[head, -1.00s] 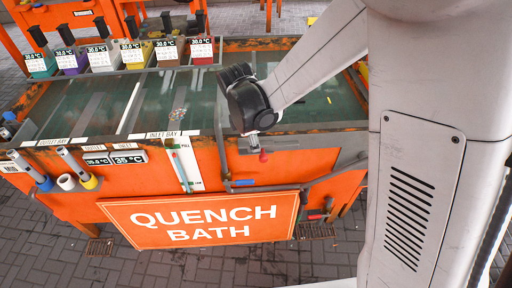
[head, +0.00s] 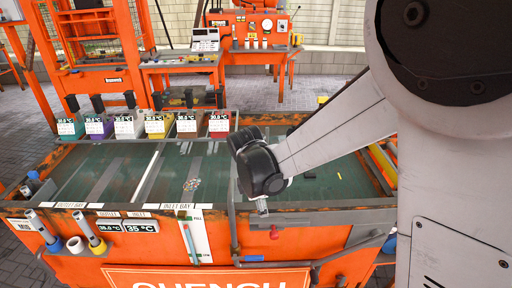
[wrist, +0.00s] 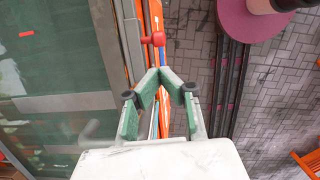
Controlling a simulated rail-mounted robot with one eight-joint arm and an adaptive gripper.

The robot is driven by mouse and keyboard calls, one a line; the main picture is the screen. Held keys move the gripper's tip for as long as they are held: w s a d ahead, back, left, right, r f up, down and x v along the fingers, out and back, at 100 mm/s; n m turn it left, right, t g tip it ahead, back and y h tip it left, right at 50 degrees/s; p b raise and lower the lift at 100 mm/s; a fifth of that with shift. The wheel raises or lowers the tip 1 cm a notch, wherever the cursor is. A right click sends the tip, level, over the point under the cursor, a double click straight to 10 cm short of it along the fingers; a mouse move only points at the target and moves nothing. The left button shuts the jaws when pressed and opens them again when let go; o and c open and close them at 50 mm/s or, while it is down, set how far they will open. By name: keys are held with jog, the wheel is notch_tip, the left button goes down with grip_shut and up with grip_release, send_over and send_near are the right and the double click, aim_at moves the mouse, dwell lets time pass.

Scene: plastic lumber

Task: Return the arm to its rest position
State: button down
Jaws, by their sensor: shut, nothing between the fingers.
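My gripper shows in the wrist view (wrist: 166,74), its green-padded fingers angled together with the tips meeting and nothing between them. In the head view its small tip (head: 262,208) hangs below the black wrist, over the front rim of the quench bath (head: 330,217). The light grey arm reaches in from the right. In the wrist view a red knob (wrist: 153,39) lies just beyond the fingertips, by the orange tank edge. I cannot tell the exact gap between them.
Several coloured bins (head: 157,124) with temperature tags line the bath's back left edge. Tubes (head: 90,230) stand at the front left. An orange bench (head: 182,62) with instruments stands behind. A magenta disc (wrist: 255,15) shows at the wrist view's top right. Open paved floor lies between bath and bench.

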jog(key=s+d+r+m+t+y, duration=0.1)
jog(key=s+d+r+m, duration=0.25)
jog(key=r, duration=0.25)
jog(key=s+d+r+m+t, duration=0.2)
jog(key=d+r+m, duration=0.2)
jog(key=d+r, duration=0.1)
jog(key=s+d+r+m+t, duration=0.2)
jog(key=s+d+m, duration=0.1)
jog(key=s+m, duration=0.2)
jog(key=s+d+r+m+t+y, duration=0.1)
jog(key=s+d+r+m+t, duration=0.1)
jog(key=s+m, duration=0.4)
jog(key=shift+s+d+r, duration=0.15)
jog(key=shift+d+r, duration=0.5)
jog(key=shift+d, duration=0.5)
